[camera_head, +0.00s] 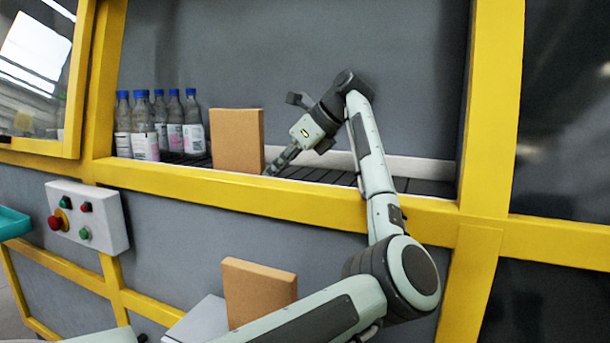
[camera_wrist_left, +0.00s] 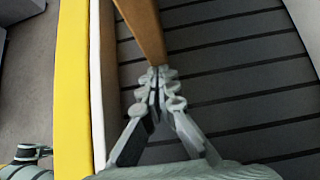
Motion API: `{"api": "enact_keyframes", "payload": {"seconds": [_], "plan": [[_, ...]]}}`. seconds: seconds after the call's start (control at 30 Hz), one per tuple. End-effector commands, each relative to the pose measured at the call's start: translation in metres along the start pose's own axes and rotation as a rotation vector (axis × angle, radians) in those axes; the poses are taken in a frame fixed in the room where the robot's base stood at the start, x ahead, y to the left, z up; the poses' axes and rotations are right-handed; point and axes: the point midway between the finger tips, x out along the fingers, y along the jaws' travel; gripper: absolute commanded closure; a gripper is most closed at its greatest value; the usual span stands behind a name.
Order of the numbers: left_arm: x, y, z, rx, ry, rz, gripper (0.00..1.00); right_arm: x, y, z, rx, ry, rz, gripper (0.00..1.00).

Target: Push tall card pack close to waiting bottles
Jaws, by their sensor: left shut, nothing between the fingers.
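The tall card pack (camera_head: 237,140) is a brown box standing upright on the dark slatted conveyor, right of the waiting bottles (camera_head: 145,125). These are several clear bottles with blue caps and labels, grouped at the conveyor's left end. A small gap shows between bottles and pack. My left gripper (camera_head: 272,168) is shut and empty, its fingertips low at the pack's right side. In the left wrist view the shut fingertips (camera_wrist_left: 158,78) are at the pack's near end (camera_wrist_left: 145,30), touching it or very close. My right gripper is not in view.
A yellow frame beam (camera_head: 290,204) runs along the conveyor's (camera_head: 425,186) front, with yellow posts at both sides. The conveyor right of my gripper is clear. A second brown box (camera_head: 257,290) is below, outside the beam. A button box (camera_head: 87,217) is at left.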

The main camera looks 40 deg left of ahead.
Motion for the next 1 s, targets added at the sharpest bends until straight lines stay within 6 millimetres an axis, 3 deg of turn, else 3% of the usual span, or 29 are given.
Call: {"api": "enact_keyframes", "payload": {"seconds": [0.03, 0.43, 0.63, 1.0], "plan": [[0.015, 0.001, 0.016, -0.009, 0.001, 0.004, 1.0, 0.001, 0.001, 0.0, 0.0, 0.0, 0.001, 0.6], [0.091, 0.001, 0.093, -0.004, 0.0, 0.002, 1.0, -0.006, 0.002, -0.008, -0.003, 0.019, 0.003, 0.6], [0.105, 0.001, 0.106, -0.003, -0.001, 0.001, 1.0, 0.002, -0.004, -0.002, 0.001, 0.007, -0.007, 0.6], [0.104, 0.001, 0.106, -0.002, 0.0, 0.0, 1.0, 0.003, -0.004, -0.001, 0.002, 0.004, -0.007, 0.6]]}}
